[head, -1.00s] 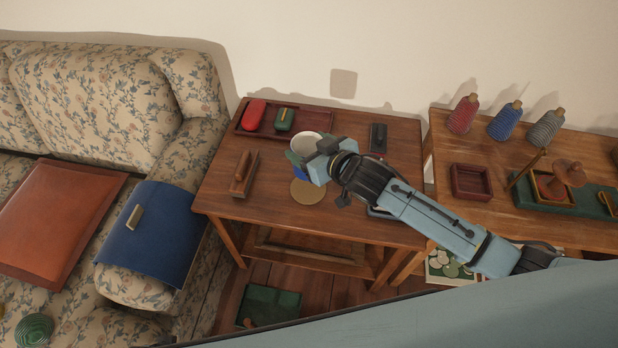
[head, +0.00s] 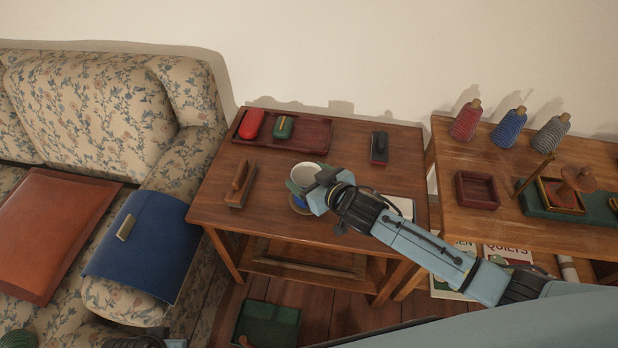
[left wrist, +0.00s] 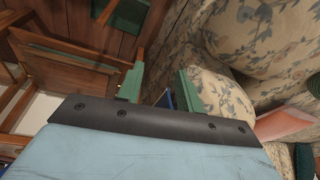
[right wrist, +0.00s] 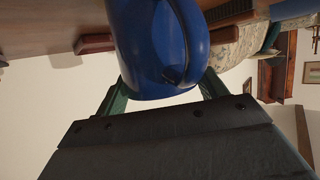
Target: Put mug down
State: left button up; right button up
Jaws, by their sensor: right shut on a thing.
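The blue mug (head: 297,200) with a white inside stands upright over the round tan coaster (head: 296,209) on the small wooden table (head: 262,215). The mug hides most of the coaster, and I cannot tell whether they touch. My right gripper (head: 316,188) is shut on the mug from its right side. In the right wrist view the blue mug (right wrist: 150,45) sits between the green fingers. My left gripper (left wrist: 160,88) is open and empty in its wrist view, beside the floral sofa.
A wooden tray (head: 310,135) with a red case (head: 252,124) and a green case (head: 283,127) lies at the table's back. A wood-handled brush (head: 239,184) lies left of the mug, a dark brush (head: 379,148) behind right. A sofa (head: 110,110) borders the table.

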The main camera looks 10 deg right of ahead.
jog(key=o, duration=1.2)
jog(key=shift+f, duration=0.1)
jog(key=shift+c, duration=0.2)
pick_arm(q)
jog(key=shift+d+r, duration=0.1)
jog(key=shift+r, duration=0.1)
jog(key=s+a+f+p, duration=0.4)
jog(key=f, duration=0.5)
jog(key=shift+s+a+f+g+y, duration=0.15)
jog(key=shift+a+g+y, duration=0.05)
jog(key=shift+g+y, duration=0.1)
pick_arm(e)
jog(key=v, duration=1.2)
jog(key=shift+r, duration=0.25)
